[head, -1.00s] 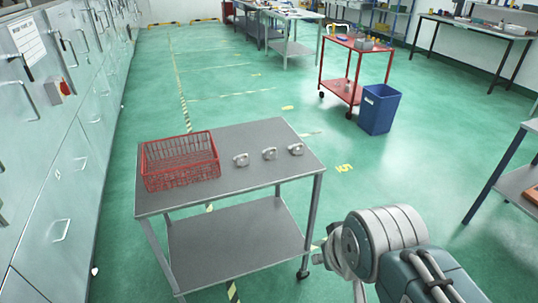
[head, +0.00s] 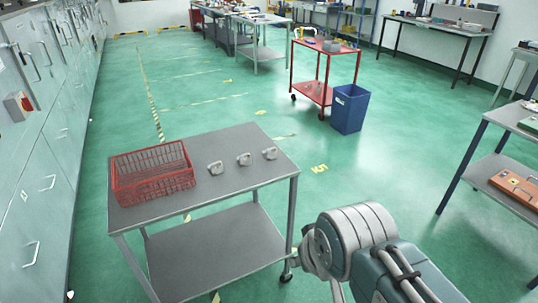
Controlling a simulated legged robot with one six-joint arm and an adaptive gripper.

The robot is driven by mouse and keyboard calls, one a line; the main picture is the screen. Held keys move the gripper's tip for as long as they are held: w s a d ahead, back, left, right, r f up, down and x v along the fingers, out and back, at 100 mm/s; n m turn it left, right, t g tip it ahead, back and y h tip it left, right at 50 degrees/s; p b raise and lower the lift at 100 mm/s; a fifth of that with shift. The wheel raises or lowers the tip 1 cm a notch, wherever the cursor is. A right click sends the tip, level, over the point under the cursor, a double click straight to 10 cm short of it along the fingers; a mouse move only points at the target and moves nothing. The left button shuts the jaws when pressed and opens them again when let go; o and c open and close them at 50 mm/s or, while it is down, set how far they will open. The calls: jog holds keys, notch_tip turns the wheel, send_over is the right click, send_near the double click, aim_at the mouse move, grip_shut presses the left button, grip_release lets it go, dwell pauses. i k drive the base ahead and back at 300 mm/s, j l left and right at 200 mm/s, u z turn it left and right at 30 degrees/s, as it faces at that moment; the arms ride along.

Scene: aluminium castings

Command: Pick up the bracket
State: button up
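Three small pale metal castings sit in a row on the top of a grey two-shelf trolley (head: 235,205): a left bracket (head: 216,168), a middle bracket (head: 244,159) and a right bracket (head: 270,153). They look alike at this size, and I cannot tell which one is meant. A red wire basket (head: 152,174) stands to their left on the same top and looks empty. My arm shows at the lower right, in front of and to the right of the trolley.
Grey cabinets (head: 50,140) line the left side. A blue bin (head: 350,109) and a red trolley (head: 319,88) stand behind. A bench (head: 510,182) with an orange case (head: 508,184) is at the right. Green floor is clear between them.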

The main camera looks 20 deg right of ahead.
aim_at(215, 168)
jog(key=i+u, duration=0.2)
jog(key=i, duration=0.45)
jog(key=i+l+u, duration=0.15)
jog(key=i, duration=0.45)
